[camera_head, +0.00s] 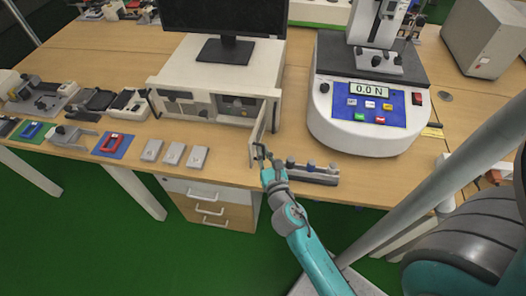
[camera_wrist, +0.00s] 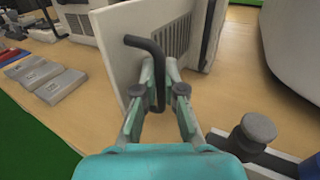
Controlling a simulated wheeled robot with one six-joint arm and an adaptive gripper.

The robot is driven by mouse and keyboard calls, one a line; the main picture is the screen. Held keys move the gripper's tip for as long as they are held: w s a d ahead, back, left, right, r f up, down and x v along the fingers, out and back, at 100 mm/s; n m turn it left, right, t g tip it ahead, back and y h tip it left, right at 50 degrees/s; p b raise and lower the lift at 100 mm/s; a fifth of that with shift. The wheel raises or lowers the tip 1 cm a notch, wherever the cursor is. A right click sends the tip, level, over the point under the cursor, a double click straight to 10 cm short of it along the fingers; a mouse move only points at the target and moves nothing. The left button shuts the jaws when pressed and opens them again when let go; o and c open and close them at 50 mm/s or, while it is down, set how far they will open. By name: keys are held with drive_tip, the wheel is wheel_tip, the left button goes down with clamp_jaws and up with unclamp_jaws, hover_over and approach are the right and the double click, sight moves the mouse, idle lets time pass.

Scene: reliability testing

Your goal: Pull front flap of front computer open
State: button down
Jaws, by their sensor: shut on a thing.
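The front computer (camera_head: 205,70) is a pale box on the wooden table with a monitor on top. Its front flap (camera_head: 258,132) is swung out from the right side of the front, toward me, and the front bay shows open. In the wrist view the flap (camera_wrist: 120,35) is a pale panel with a dark bent handle (camera_wrist: 158,62). My gripper (camera_head: 262,155) is at the flap's outer end. In the wrist view my gripper (camera_wrist: 160,80) has its fingers closed around the lower part of the handle.
A force tester (camera_head: 370,125) reading 0.0 N stands to the right. A small fixture with knobs (camera_head: 312,172) lies right beside my gripper, near the table edge. Several grey blocks (camera_head: 173,154) lie to the left. Drawers (camera_head: 208,205) are below.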

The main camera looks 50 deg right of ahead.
drive_tip(key=c, duration=1.5)
unclamp_jaws()
drive_tip(key=shift+c, duration=0.2)
drive_tip(key=v, duration=1.2)
